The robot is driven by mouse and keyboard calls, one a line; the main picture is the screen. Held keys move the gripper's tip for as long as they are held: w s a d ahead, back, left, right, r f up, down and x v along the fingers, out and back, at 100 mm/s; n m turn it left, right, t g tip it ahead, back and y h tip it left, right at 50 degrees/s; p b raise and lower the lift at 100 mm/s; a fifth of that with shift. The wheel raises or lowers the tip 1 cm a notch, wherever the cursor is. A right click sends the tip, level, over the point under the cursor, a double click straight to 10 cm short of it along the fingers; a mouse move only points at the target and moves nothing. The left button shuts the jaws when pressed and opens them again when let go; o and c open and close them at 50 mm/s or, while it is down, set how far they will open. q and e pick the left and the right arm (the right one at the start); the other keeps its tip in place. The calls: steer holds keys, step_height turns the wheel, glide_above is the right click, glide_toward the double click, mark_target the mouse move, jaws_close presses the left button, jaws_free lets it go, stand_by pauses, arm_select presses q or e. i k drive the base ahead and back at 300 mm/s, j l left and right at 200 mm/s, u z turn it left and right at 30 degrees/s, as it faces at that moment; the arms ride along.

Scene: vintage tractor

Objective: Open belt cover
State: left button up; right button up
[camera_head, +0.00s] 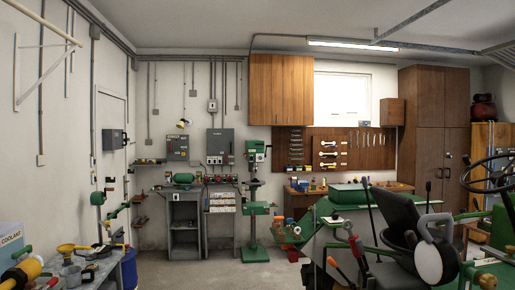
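A green drill press (253,200) stands on the floor against the back wall, left of the wooden cupboards. A green housing (256,147) forms its top and looks like the belt cover. It appears closed, but it is too small to be sure. The drill press has a green table (256,208) partway down its column. Neither of my grippers can be made out in this view, and nothing is seen touching the drill press.
A green tractor with a steering wheel (490,172) and black seat (396,215) fills the right foreground. A cluttered workbench (95,272) is at lower left. Grey stands (185,222) are left of the drill press. The floor (200,272) in front is clear.

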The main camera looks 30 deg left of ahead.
mark_target(249, 144)
steer(key=i+j+u, duration=0.75)
steer(key=i+j, duration=0.2)
steer(key=i+j+u, duration=0.4)
steer(key=i, duration=0.15)
steer(key=i+u, duration=0.4)
steer(key=i, duration=1.35)
steer(key=i+j+z, duration=0.1)
steer(key=i, duration=1.3)
